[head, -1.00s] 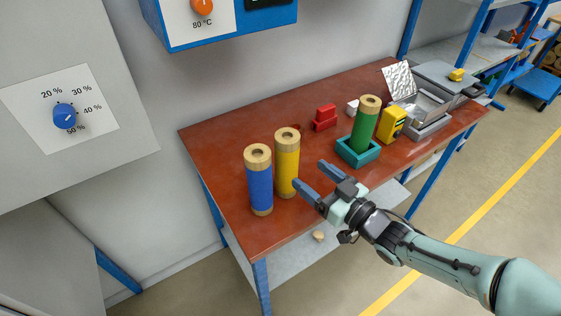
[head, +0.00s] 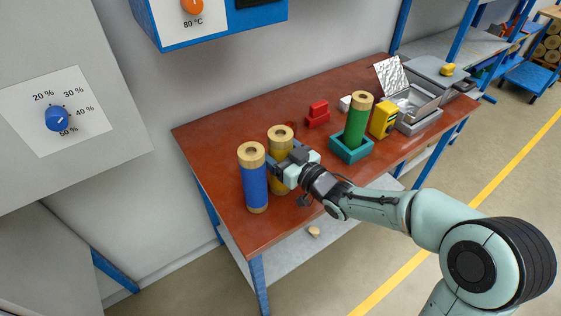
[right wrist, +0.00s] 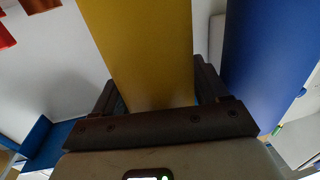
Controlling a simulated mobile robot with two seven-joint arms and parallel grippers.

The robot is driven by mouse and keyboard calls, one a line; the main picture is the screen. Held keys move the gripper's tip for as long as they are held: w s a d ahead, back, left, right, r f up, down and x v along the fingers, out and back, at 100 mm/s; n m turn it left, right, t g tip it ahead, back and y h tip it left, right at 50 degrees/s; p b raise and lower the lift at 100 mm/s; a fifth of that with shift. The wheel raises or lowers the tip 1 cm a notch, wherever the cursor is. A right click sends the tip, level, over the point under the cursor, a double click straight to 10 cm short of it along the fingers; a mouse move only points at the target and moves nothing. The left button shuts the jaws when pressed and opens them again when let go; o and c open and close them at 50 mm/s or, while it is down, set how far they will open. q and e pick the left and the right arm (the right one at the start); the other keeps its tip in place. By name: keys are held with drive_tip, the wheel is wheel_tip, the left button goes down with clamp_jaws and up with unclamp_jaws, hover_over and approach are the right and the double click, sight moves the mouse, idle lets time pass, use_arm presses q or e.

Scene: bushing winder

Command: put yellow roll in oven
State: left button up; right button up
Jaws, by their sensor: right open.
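The yellow roll (head: 279,149) stands upright on the red-brown table, just right of the blue roll (head: 255,186). My right gripper (head: 284,164) is at the yellow roll, with its jaws open. In the right wrist view the yellow roll (right wrist: 145,50) stands between the two spread fingers (right wrist: 158,92), and the blue roll (right wrist: 265,60) is close outside the right finger. The arm hides part of the yellow roll in the head view. A blue unit with an orange dial marked 80 °C (head: 193,6) shows at the top. My left gripper is out of view.
A green roll (head: 355,122) stands in a teal holder (head: 351,151) to the right. Red blocks (head: 317,114), a yellow device (head: 383,119) and a grey metal machine (head: 418,121) are on the table. A grey cabinet with a blue percent dial (head: 57,119) is at left.

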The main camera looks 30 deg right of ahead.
drive_tip(key=c, duration=0.9)
drive_tip(key=shift+c, duration=1.3)
drive_tip(key=shift+r, duration=0.1)
drive_tip(key=shift+r, duration=0.1)
